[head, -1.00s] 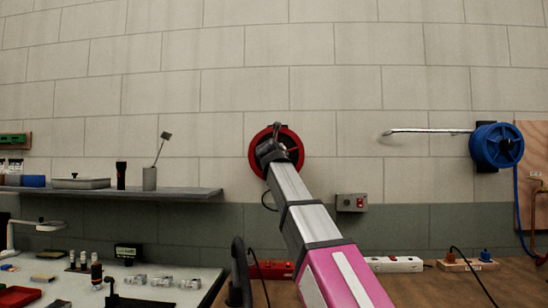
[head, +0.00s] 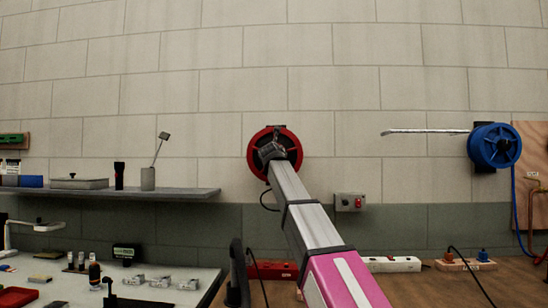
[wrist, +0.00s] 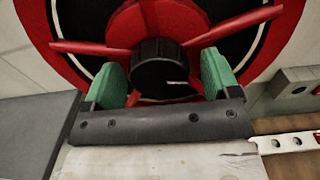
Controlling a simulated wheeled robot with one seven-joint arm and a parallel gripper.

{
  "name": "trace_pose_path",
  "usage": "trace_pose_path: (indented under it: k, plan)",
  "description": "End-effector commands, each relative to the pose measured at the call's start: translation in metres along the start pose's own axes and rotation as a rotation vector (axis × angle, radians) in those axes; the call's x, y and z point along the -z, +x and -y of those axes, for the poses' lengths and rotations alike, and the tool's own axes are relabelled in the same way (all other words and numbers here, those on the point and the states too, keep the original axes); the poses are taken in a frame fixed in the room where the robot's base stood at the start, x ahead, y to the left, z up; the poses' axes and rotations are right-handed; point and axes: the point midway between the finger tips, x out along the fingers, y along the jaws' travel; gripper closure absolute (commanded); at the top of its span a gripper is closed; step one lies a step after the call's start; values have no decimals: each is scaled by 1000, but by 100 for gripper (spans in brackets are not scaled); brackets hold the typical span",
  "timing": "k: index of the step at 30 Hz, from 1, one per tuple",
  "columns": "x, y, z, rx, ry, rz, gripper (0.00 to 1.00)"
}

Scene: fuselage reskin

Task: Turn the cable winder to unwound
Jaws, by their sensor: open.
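The cable winder (head: 252,154) is a red reel mounted on the block wall, with a black inside. It also shows in the wrist view with red spokes (wrist: 235,25) and a round black hub (wrist: 160,66) that has a small white mark. My gripper (wrist: 162,80) is open, with one green finger pad on each side of the hub. I cannot tell whether the pads touch it. In the head view my gripper (head: 272,150) is in front of the winder and hides part of its middle.
A blue reel (head: 490,148) hangs on the wall to the right, beside a metal rod. A shelf (head: 110,193) and a cluttered bench are left. Power strips (head: 391,264) lie below.

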Motion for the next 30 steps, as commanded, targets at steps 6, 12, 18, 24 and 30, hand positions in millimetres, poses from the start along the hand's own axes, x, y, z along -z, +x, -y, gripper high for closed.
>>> trace_pose_path:
  k: [6, 12, 18, 24, 30]
  plan:
    - [0, 0, 0, 0, 0, 0, 68]
    - [0, 0, 0, 0, 7, 0, 67]
    - [0, 0, 0, 0, 63, 0, 67]
    - [0, 0, 0, 0, 192, 0, 67]
    - [0, 0, -1, 0, 374, 0, 67]
